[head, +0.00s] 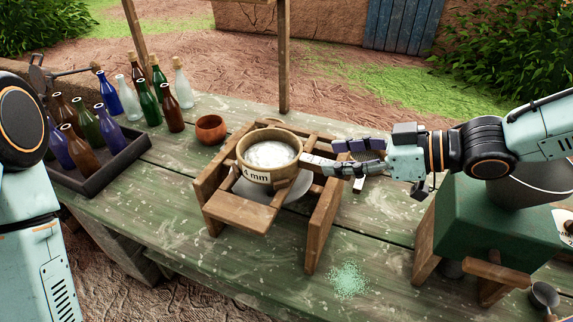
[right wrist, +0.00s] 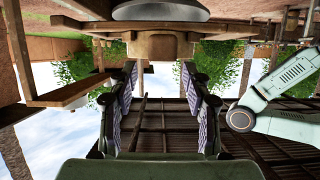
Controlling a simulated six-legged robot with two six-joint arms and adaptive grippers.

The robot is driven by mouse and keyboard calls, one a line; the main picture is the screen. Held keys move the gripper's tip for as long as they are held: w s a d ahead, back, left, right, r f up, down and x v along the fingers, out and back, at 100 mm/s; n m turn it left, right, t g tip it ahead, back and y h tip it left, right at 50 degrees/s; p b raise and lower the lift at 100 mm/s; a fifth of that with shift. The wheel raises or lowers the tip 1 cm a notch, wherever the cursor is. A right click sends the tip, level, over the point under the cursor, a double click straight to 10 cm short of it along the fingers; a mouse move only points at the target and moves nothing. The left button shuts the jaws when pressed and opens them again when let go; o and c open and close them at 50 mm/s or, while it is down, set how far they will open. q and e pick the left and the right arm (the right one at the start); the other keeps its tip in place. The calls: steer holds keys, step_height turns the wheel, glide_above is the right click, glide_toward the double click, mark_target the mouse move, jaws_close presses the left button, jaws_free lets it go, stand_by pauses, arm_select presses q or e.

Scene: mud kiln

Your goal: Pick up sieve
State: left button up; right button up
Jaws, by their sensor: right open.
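The sieve (head: 268,158) is a round wooden hoop marked "4 mm" with whitish material inside. It sits upright on a wooden frame (head: 325,220), above a grey pan (head: 285,190). My right gripper (head: 319,153) is open at the sieve's right side, fingers pointing left toward its rim. In the right wrist view, which looks upside down, a tan wooden part, likely the sieve's side (right wrist: 157,46), lies ahead between the open fingers (right wrist: 158,75); I see no grip on it. My left arm shows at the left edge, but its gripper is not in view.
A dark tray of several bottles (head: 105,165) and a clay bowl (head: 211,129) stand left of the frame. A green block-shaped stand (head: 480,225) is at the right. Green granules (head: 347,280) lie on the table's front. The front left table top is clear.

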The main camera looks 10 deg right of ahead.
mark_target(311, 158)
steer(key=shift+s+a+b, duration=0.2)
steer(key=shift+a+b, duration=0.1)
steer(key=shift+a+f+b, duration=0.1)
steer(key=shift+a+b, duration=0.2)
steer(key=shift+b, duration=0.1)
steer(key=shift+w+a+f+b, duration=0.15)
steer(key=shift+w+a+b, duration=0.1)
steer(key=shift+b, duration=0.1)
steer(key=shift+w+a+f+b, duration=0.25)
steer(key=shift+w+f+b, duration=0.1)
steer(key=shift+w, duration=0.15)
steer(key=shift+w+a+f+b, duration=0.2)
steer(key=shift+w+b, duration=0.1)
steer(key=shift+w, duration=0.15)
steer(key=shift+w+a, duration=0.1)
steer(key=shift+a, duration=0.1)
steer(key=shift+a+b, duration=0.4)
steer(key=shift+a, duration=0.2)
steer(key=shift+w+d+f, duration=0.1)
steer(key=shift+w, duration=0.25)
steer(key=shift+s, duration=0.3)
steer(key=c, duration=0.6)
steer(key=shift+w, duration=0.1)
jaws_close()
